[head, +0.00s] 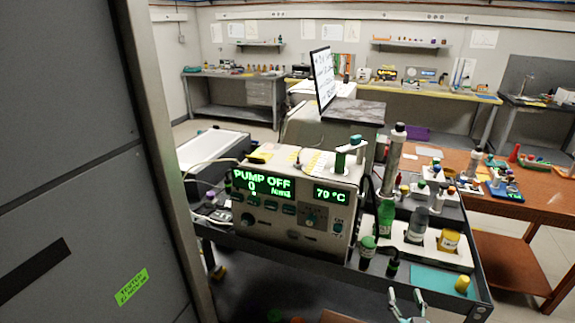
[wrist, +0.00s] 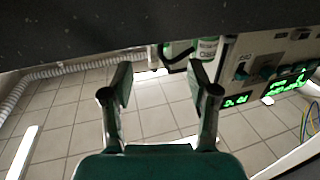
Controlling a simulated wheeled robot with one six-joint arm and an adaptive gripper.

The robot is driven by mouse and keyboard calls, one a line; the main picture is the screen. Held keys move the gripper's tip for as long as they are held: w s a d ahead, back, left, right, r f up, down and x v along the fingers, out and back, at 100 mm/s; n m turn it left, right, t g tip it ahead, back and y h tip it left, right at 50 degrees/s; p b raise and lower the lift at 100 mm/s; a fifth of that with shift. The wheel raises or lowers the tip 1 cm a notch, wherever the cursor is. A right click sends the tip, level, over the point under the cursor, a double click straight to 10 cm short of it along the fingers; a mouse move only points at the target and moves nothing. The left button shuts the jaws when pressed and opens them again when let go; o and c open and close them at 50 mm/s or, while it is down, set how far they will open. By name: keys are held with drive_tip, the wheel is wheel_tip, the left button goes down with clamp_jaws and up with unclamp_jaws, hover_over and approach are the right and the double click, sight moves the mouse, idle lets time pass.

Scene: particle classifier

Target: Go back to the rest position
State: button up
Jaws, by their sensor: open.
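My gripper (head: 406,295) shows at the bottom right of the head view, in front of the cart's near edge. The rest of my arm is outside the head view.
A pump unit (head: 262,208) reading "PUMP OFF" and "70 °C" stands on a dark cart (head: 468,307). Bottles, including a green-labelled one (head: 386,218), crowd the cart's right side. A grey panel (head: 80,160) fills the left. A brown table (head: 535,205) stands at right.

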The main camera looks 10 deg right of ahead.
drive_tip(key=s+a+f+n+g+y, duration=0.1)
drive_tip(key=s+a+f, duration=0.2)
drive_tip(key=s+a, duration=0.6)
drive_tip(key=s+a+f+y, duration=0.1)
drive_tip(key=s+a+f, duration=0.2)
drive_tip(key=s+a, duration=0.6)
drive_tip(key=s+a+r+n+y, duration=0.1)
drive_tip(key=s+r, duration=0.1)
drive_tip(key=s, duration=0.4)
drive_tip(key=s+a+r+n+y, duration=0.1)
drive_tip(key=s+a+r, duration=0.1)
drive_tip(key=s, duration=0.5)
drive_tip(key=s+a+r+g+y, duration=0.1)
drive_tip(key=s+r, duration=0.3)
drive_tip(key=s, duration=0.3)
drive_tip(key=shift+s+a+r+n+y, duration=0.2)
drive_tip(key=shift+a+r+n+y, duration=0.05)
drive_tip(key=shift+a+n+y, duration=0.15)
